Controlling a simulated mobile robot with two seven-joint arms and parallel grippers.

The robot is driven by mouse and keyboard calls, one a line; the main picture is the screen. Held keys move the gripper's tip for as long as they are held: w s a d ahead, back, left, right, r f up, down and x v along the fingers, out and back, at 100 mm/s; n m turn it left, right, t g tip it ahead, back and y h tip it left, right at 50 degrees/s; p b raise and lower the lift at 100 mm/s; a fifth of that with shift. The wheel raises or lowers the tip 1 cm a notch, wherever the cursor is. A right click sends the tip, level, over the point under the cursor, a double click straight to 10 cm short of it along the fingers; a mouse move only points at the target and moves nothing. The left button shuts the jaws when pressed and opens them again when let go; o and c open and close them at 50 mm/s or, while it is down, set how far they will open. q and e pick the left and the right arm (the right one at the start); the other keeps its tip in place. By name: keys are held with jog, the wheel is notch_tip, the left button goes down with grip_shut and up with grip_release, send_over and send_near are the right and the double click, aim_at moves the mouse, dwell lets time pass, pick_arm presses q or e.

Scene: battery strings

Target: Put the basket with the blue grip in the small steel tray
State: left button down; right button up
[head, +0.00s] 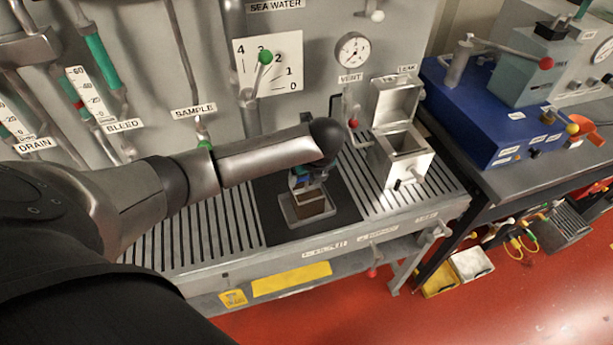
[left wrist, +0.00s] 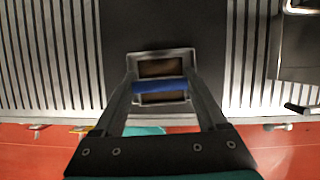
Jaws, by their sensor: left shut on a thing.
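The basket (head: 308,201) is small and box-like with a brown inside. Its blue grip (left wrist: 160,86) crosses between my fingers in the left wrist view. My left gripper (head: 303,180) is shut on this grip, and the hand is above the basket. The small steel tray (head: 289,216) has a pale rim and lies on a dark mat. In the left wrist view the tray rim (left wrist: 131,60) frames the basket. The basket is over or inside the tray; I cannot tell whether it touches the floor of it. My right gripper is not in view.
The dark mat (head: 262,200) lies between slatted metal grates (head: 190,236). A steel box with an open lid (head: 402,150) stands to the right. A panel with a gauge (head: 352,51) and levered valves rises behind. A blue machine (head: 487,112) is farther right.

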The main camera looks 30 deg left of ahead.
pick_arm(q)
grip_release()
jog(key=p+v, duration=0.2)
jog(key=v, duration=1)
dwell(0.4)
